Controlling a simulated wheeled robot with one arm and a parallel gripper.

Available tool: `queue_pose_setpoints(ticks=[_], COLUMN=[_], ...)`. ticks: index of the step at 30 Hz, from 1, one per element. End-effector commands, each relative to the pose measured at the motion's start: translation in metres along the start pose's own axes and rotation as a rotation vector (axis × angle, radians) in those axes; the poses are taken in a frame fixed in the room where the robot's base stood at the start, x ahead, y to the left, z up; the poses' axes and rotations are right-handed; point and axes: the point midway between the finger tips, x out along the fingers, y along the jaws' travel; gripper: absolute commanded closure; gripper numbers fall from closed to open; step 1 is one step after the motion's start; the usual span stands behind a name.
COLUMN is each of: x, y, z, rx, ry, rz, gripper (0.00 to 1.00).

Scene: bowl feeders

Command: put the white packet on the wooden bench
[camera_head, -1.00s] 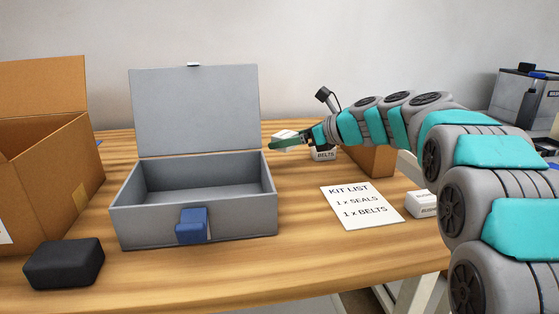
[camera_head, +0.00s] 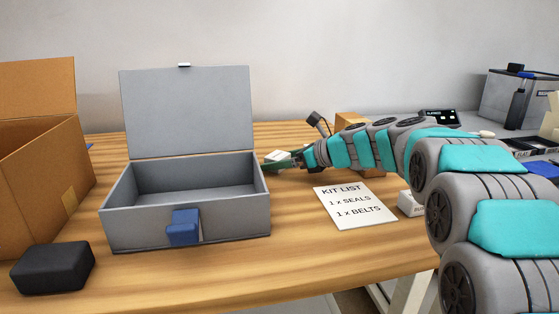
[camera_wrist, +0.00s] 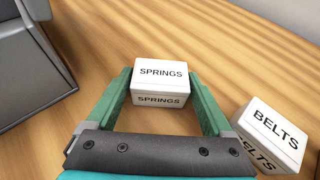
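A white packet labelled SPRINGS (camera_wrist: 162,80) sits between my gripper's two green fingers in the wrist view, with both fingers against its sides. In the head view the same packet (camera_head: 280,155) shows at the tip of my gripper (camera_head: 272,164), right of the grey case. The packet is level and low over the wooden bench (camera_head: 290,235); I cannot tell whether its underside touches the wood. The bench's bare wood also shows around it in the wrist view.
A white BELTS box (camera_wrist: 268,136) stands close to the right of my gripper. An open grey case (camera_head: 190,228) is to the left. A kit list sheet (camera_head: 355,205), a partly hidden white box (camera_head: 410,204), a black block (camera_head: 53,268) and an open carton (camera_head: 40,180) are also there.

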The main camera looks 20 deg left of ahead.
Motion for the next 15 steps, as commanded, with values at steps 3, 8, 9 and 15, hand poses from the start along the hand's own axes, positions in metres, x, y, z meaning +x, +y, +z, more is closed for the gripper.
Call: queue_pose_setpoints(ticks=[3,8,9,15], x=[0.0,0.0,0.0,-0.011], y=[0.0,0.0,0.0,-0.001], z=[0.0,0.0,0.0,0.004], rx=[0.0,0.0,0.0,0.0], ry=[0.0,0.0,0.0,-0.001], rz=[0.0,0.0,0.0,-0.003], gripper=[0.0,0.0,0.0,0.0])
